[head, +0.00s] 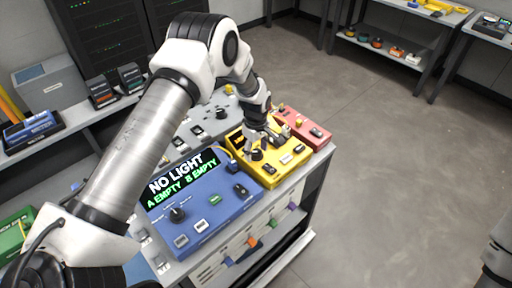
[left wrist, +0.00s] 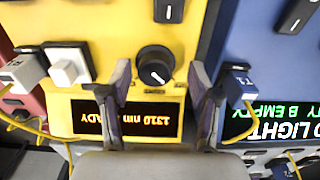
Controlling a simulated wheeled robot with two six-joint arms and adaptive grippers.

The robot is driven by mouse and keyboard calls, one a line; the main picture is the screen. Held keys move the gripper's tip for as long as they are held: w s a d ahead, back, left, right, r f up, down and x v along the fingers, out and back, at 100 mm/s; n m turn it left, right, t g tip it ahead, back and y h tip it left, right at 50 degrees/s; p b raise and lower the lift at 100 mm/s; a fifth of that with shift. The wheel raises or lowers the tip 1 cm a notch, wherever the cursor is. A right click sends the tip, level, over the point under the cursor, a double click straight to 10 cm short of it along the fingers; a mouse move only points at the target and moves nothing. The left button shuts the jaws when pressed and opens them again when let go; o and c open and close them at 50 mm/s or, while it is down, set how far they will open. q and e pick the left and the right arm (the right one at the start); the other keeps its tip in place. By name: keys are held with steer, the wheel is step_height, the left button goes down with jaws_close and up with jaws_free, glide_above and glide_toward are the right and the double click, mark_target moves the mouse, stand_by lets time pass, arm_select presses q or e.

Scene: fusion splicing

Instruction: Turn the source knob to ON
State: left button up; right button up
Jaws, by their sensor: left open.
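The yellow unit (head: 291,158) has a black round knob (head: 257,154) on its top. In the left wrist view the knob (left wrist: 155,65) has a white pointer mark, and the yellow panel's display (left wrist: 150,121) reads upside down "1310 nm", with a second word partly hidden by a finger. My left gripper (left wrist: 160,75) is open, pointing down over the yellow unit, with one finger on each side of the knob. Gaps show between the knob and both fingers, so it is not gripped. My right gripper is not in view.
The blue unit (head: 218,222) beside it shows "NO LIGHT, A EMPTY B EMPTY" and has its own black knob (head: 177,214). A red unit (head: 312,126) stands on the other side. White connectors (left wrist: 68,68) and a blue one (left wrist: 239,84) with yellow cables sit close to the fingers.

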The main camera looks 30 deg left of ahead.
arm_select(q)
steer(key=shift+w+f, duration=0.5)
steer(key=shift+w, duration=0.15)
steer(key=shift+s+d+r, duration=0.1)
steer(key=shift+s+r, duration=0.15)
steer(key=shift+c, duration=0.7)
steer(key=shift+s+r, duration=0.25)
steer(key=shift+s, duration=0.05)
steer(key=c, duration=1)
steer(key=shift+f, duration=0.15)
steer(key=shift+c, duration=0.2)
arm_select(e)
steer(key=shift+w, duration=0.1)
